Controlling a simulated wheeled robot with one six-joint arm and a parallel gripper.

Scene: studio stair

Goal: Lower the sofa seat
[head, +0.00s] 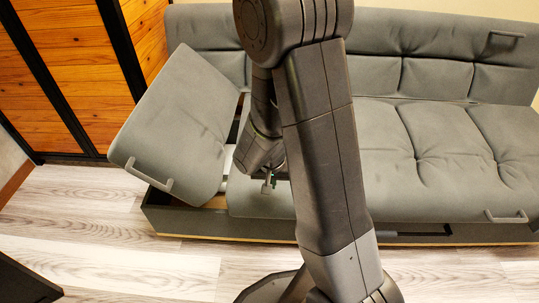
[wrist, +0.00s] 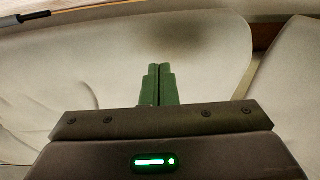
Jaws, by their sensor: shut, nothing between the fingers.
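The grey sofa (head: 440,140) stands along the back wall. Its left seat (head: 180,115) is raised and tilted, with a bar handle (head: 148,174) on its front edge. The open base (head: 185,215) shows beneath it. My gripper (head: 269,186) is just right of the raised seat, over the level middle seat, partly hidden behind my arm. In the wrist view its green fingers (wrist: 160,70) are together and empty, in front of pale grey upholstery (wrist: 205,50). I cannot tell whether they touch it.
The right seat (head: 440,150) lies level, with a handle (head: 506,217) at its front. A wood-panelled partition with dark frames (head: 70,70) stands at the left. The pale plank floor (head: 110,235) in front of the sofa is clear. A dark object (head: 20,285) is at bottom left.

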